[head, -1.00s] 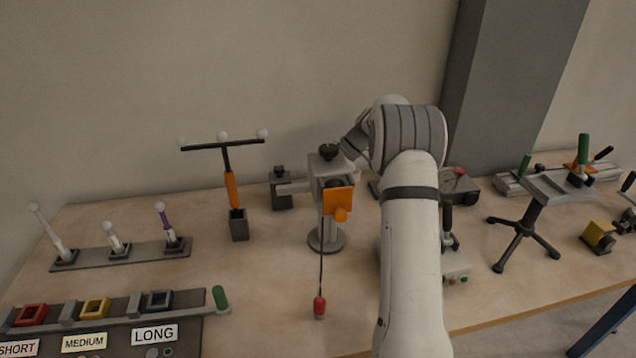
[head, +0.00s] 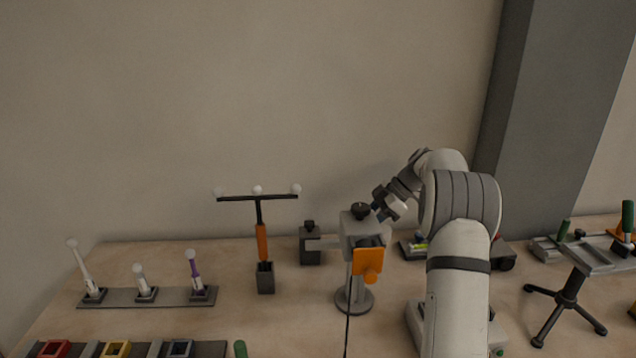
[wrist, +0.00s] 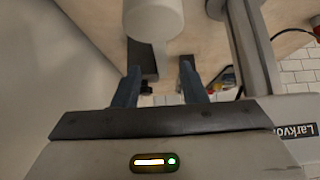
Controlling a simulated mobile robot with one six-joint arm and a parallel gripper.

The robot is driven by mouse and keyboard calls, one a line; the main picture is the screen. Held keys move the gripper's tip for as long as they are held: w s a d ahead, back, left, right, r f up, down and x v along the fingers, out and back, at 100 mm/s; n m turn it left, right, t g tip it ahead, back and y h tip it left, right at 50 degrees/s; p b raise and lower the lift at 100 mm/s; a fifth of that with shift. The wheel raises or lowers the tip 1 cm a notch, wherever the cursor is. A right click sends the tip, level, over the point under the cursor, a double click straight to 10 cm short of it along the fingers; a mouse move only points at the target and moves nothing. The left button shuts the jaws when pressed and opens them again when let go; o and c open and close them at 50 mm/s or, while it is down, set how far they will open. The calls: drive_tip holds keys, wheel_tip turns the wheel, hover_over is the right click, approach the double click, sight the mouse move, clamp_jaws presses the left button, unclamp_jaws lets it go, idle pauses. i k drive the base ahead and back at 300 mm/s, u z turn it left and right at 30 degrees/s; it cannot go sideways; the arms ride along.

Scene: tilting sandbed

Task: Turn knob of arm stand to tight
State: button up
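The arm stand is a grey block (head: 357,228) on a post with a round base, and an orange piece (head: 368,262) hangs on its front. Its black knob (head: 361,210) sits on top of the block. My gripper (head: 379,208) is close to the right of the knob, angled down and left; I cannot tell whether it touches. In the wrist view my gripper (wrist: 160,68) has its two fingers apart with a gap between them. A pale rounded cylinder (wrist: 155,18) shows beyond the fingertips. The knob cannot be made out in the wrist view.
A T-shaped tool with white balls and an orange handle (head: 262,242) stands left of the stand. White-tipped probes stand in a rack (head: 147,297) at left. A tripod table (head: 568,300) is at right.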

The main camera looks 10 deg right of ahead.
sight(309, 225)
drive_tip(key=k, duration=1)
